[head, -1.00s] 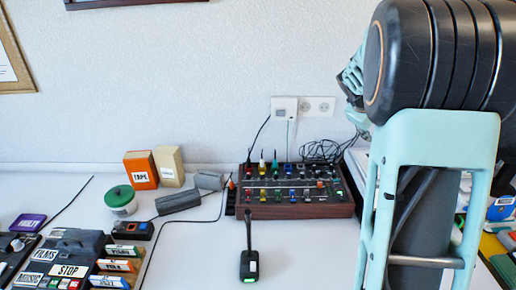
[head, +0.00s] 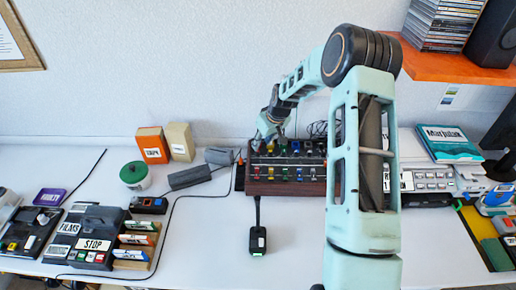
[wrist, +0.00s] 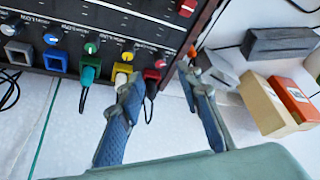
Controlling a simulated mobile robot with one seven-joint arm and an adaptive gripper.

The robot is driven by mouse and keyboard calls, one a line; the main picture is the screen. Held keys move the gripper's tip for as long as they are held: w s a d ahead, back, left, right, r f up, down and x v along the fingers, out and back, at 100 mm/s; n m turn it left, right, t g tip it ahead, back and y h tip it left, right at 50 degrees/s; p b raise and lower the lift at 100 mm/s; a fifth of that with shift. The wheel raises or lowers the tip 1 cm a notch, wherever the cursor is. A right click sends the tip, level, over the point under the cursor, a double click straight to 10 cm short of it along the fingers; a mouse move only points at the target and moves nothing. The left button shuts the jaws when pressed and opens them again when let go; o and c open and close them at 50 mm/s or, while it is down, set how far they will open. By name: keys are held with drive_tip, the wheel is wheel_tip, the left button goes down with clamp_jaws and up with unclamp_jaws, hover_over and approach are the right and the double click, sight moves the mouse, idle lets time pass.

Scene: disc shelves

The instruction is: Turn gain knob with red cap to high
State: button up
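The mixer (head: 285,188) is a dark panel with wooden sides, on the table in front of the wall. In the wrist view its panel (wrist: 100,30) carries a row of knobs with coloured caps. The red-capped knob (wrist: 160,63) is at the row's right end, beside the yellow-capped knob (wrist: 128,56). A red jack with a dark cable (wrist: 152,75) is just below it. My gripper (wrist: 160,76) is open, its fingers either side of the red jack and close to the red knob. No contact is clear. In the head view my gripper (head: 268,132) is over the mixer's back left corner.
A grey box (head: 190,177), an orange box (head: 152,145) and a cream box (head: 180,142) stand left of the mixer. Cables run behind the mixer.

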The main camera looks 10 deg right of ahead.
sight(258, 151)
drive_tip(key=x, duration=0.6)
drive_tip(key=shift+w+f+p, duration=0.15)
drive_tip(key=shift+f+p, duration=0.05)
drive_tip(key=shift+p, duration=0.2)
clamp_jaws()
